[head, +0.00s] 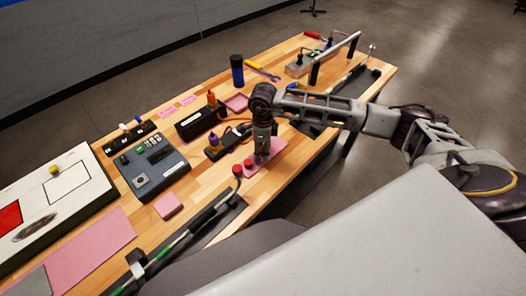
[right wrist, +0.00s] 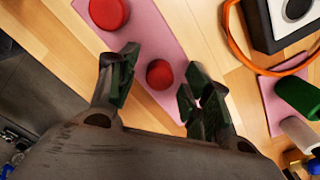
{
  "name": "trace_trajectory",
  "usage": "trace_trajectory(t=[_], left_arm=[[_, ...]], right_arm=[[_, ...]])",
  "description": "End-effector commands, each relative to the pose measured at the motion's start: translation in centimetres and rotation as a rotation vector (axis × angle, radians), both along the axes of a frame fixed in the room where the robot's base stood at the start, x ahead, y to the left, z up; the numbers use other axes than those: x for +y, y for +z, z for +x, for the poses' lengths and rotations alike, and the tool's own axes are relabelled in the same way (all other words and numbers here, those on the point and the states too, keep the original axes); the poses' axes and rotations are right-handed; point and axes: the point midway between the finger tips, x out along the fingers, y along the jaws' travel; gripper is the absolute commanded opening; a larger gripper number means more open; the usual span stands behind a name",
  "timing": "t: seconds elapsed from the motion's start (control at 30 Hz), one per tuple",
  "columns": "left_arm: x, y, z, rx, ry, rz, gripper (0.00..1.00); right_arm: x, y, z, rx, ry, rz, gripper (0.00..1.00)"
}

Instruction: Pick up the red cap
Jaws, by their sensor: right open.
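Two round red caps lie on a pink mat in the right wrist view. One cap (right wrist: 159,74) sits between my right gripper's spread fingers, with a visible gap to each. The other cap (right wrist: 109,12) lies farther up the pink mat (right wrist: 150,35). In the head view, my right gripper (head: 262,158) points down over the mat (head: 277,147), next to a red cap (head: 248,163); the gripper may hide the other cap. My right gripper (right wrist: 160,62) is open and empty. My left gripper is not in view.
A grey control box (head: 153,168) stands left.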

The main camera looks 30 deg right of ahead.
Motion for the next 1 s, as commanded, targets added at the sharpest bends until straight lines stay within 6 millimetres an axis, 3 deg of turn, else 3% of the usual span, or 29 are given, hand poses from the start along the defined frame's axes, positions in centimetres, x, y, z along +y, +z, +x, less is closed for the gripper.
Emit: trace_trajectory(t=[0.3, 0.63, 1.0], left_arm=[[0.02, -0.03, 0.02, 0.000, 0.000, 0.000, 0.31], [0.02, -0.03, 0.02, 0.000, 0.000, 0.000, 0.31], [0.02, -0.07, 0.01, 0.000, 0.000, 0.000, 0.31]], right_arm=[[-0.01, 0.01, -0.01, 0.000, 0.000, 0.000, 0.49], [-0.02, 0.02, -0.01, 0.000, 0.000, 0.000, 0.11], [-0.02, 0.15, 0.01, 0.000, 0.000, 0.000, 0.10]])
